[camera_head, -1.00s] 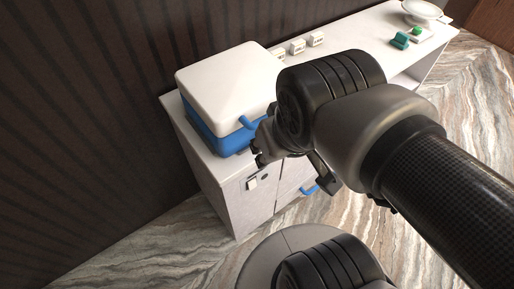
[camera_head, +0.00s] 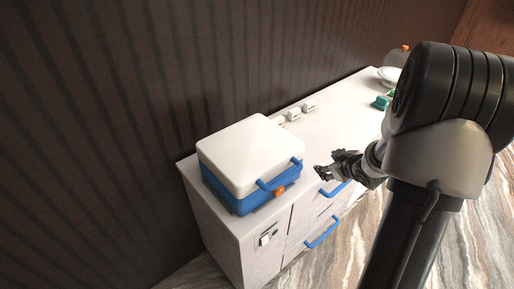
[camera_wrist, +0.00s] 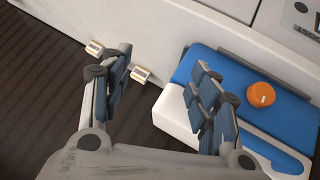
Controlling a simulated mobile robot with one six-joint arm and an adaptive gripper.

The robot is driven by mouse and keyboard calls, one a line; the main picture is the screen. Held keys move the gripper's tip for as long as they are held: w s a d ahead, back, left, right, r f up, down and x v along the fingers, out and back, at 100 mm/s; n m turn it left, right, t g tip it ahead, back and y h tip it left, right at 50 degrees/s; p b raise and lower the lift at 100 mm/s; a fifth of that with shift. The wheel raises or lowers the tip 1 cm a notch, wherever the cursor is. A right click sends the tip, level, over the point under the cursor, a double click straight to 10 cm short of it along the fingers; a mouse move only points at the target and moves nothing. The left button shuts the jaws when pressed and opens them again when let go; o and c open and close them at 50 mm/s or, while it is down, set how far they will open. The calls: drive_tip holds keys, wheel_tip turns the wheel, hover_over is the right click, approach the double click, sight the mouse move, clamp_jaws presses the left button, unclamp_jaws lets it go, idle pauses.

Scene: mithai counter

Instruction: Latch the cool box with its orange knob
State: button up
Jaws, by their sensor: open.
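The cool box has a white lid (camera_head: 250,150) lying closed on a blue body (camera_head: 222,192). Its orange knob (camera_head: 280,190) is on the blue front near the right corner, by a blue handle (camera_head: 278,176). In the wrist view the round orange knob (camera_wrist: 261,95), with a pale mark on its face, stands out from the blue front (camera_wrist: 226,67). My gripper (camera_head: 322,172) is open and empty, to the right of the box and apart from the knob. In the wrist view the knob lies to the right of my open fingers (camera_wrist: 164,70), outside the gap between them.
The box stands at the left end of a white counter (camera_head: 335,118). Small white blocks (camera_head: 293,114) stand behind it. Blue drawer handles (camera_head: 322,232) and a switch plate (camera_head: 268,237) are on the counter front. Green items (camera_head: 381,102) and a white bowl (camera_head: 388,75) are farther right.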

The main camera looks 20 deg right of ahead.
wheel_tip(320, 180, down, 6)
drive_tip(key=s+t+y+p, duration=0.1)
drive_tip(key=s+y+p, duration=0.1)
drive_tip(key=y, duration=0.1)
drive_tip(key=m+t+y+p, duration=0.1)
drive_tip(key=t+y+p, duration=0.3)
drive_tip(key=t+y, duration=0.25)
approach(281, 192)
drive_tip(key=shift+h, duration=0.25)
drive_tip(key=b+x, duration=0.1)
drive_tip(key=x, duration=0.8)
drive_tip(key=shift+a+r, duration=0.1)
drive_tip(key=shift+a, duration=0.1)
drive_tip(key=shift+m, duration=0.3)
drive_tip(key=c, duration=1.1)
